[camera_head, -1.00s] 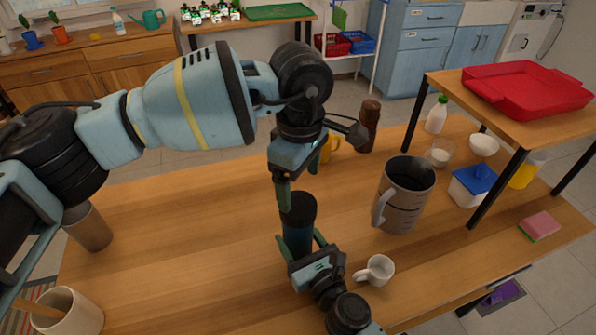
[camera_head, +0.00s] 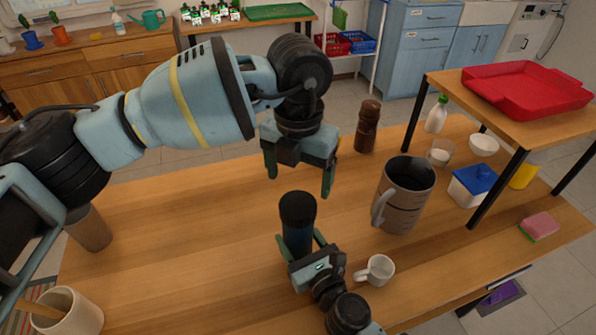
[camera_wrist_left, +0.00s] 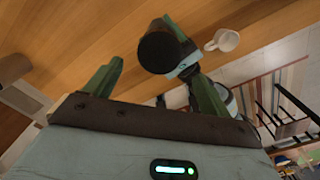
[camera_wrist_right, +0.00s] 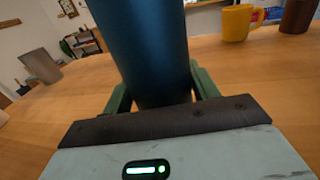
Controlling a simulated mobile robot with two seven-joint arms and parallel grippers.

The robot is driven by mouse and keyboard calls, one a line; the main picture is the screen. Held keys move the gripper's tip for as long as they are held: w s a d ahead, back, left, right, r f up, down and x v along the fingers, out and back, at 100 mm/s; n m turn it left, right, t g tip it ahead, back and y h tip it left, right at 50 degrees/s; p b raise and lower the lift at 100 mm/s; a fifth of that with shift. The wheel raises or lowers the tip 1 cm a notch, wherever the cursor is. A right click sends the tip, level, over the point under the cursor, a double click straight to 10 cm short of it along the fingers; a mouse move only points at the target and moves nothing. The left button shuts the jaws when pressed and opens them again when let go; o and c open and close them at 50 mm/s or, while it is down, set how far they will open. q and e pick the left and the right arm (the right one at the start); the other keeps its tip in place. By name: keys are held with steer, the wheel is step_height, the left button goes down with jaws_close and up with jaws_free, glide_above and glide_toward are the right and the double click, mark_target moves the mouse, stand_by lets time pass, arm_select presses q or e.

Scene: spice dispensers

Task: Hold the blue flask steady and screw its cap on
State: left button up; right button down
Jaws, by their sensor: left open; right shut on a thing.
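The blue flask (camera_head: 298,240) stands upright on the wooden table, with its black cap (camera_head: 298,206) sitting on top. Whether the cap is fully tight cannot be told. My right gripper (camera_head: 299,250) is shut around the flask's body from the front; in the right wrist view the blue body (camera_wrist_right: 145,50) fills the space between its fingers. My left gripper (camera_head: 299,178) is open and empty above and behind the cap, pointing down. In the left wrist view the round cap top (camera_wrist_left: 158,52) shows beyond the spread fingers, apart from them.
A small white cup (camera_head: 378,269) stands right of my right gripper. A large grey mug (camera_head: 406,205) and a dark brown grinder (camera_head: 367,127) stand farther right. A red tray (camera_head: 525,88) lies on a raised shelf.

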mark_target(298, 203)
arm_select(q)
steer(key=n, duration=0.4)
steer(key=shift+r, duration=0.1)
stand_by(0.3)
steer(key=shift+f, duration=4)
